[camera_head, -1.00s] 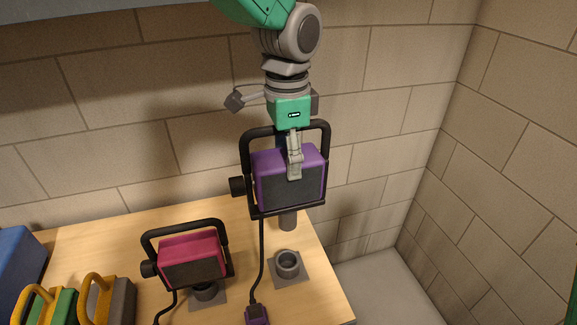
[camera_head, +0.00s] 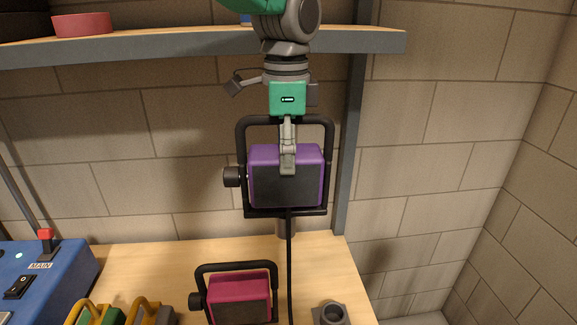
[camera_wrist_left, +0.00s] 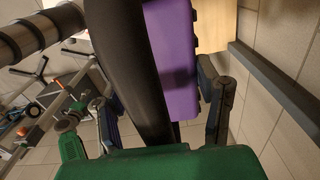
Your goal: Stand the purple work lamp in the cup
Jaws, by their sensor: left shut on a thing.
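The purple work lamp (camera_head: 286,178) hangs upright in my left gripper (camera_head: 288,165), above the table, with its black frame around it and a peg (camera_head: 285,229) below. My left gripper is shut on it from above. In the left wrist view the purple lamp body (camera_wrist_left: 172,60) and a thick black bar (camera_wrist_left: 130,70) show between the fingers (camera_wrist_left: 165,115). The grey cup (camera_head: 332,314) is on the table, to the lower right of the lamp and apart from it. Its lower part is cut off by the picture edge. My right gripper is not seen.
A magenta work lamp (camera_head: 238,296) stands on the table left of the cup. A blue box marked MAIN (camera_head: 40,280) and yellow-handled things (camera_head: 120,315) are at the left. A shelf (camera_head: 200,43) with a red bowl (camera_head: 83,24) runs above. A black cord (camera_head: 290,265) hangs below the purple lamp.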

